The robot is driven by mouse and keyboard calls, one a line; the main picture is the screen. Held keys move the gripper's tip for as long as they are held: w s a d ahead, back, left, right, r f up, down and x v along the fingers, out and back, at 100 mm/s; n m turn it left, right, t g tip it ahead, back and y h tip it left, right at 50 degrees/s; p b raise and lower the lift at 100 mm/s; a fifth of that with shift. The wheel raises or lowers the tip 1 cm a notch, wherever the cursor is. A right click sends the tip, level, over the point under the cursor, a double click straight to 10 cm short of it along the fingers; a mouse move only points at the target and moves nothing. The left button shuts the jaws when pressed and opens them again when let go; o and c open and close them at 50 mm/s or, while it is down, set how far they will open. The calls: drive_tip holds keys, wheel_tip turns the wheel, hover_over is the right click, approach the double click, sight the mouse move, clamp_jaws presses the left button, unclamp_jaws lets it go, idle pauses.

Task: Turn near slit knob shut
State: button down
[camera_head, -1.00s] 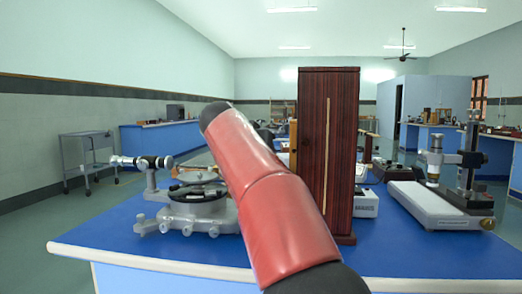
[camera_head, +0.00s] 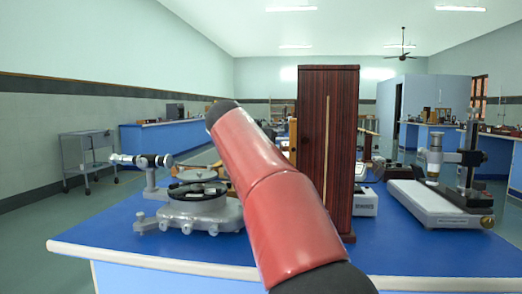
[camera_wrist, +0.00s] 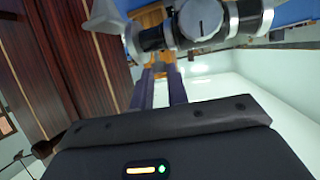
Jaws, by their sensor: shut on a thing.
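In the wrist view, the two fingers of my gripper (camera_wrist: 164,72) reach up to the black and silver tube (camera_wrist: 200,24) of the spectrometer. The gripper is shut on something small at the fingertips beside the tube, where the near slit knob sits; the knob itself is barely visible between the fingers. In the head view, the grey spectrometer (camera_head: 195,212) stands on the blue bench at left of centre. One of its tubes (camera_head: 140,161) points left. My red arm hides my gripper and the near side of the instrument there.
A tall dark wooden case (camera_head: 340,110) stands right behind my arm and fills the left of the wrist view. A white-based microscope-like instrument (camera_head: 440,205) stands at the right of the blue bench (camera_head: 110,240). The bench's front left is clear.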

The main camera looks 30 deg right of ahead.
drive_tip(key=shift+s+d+r+n+t+y+p, duration=0.15)
drive_tip(key=shift+n+t+y+p, duration=0.15)
drive_tip(key=shift+n+t+y, duration=0.4)
drive_tip(key=shift+s+d+f+n+t+y+p, duration=0.1)
drive_tip(key=shift+d+n+t+y+p, duration=0.2)
drive_tip(key=shift+n+y, duration=0.65)
drive_tip(key=shift+s+d+r+n+t+y+p, duration=0.1)
drive_tip(key=shift+n+t+y+p, duration=0.15)
drive_tip(key=shift+n+t+y, duration=0.45)
drive_tip(key=shift+n+y, duration=0.25)
drive_tip(key=shift+n, duration=0.1)
drive_tip(key=c, duration=1.4)
unclamp_jaws()
drive_tip(key=shift+a, duration=0.1)
drive_tip(key=shift+o, duration=0.2)
drive_tip(key=v, duration=0.7)
drive_tip(key=shift+s+b, duration=0.3)
drive_tip(key=shift+s, duration=0.05)
drive_tip(key=shift+a, duration=0.1)
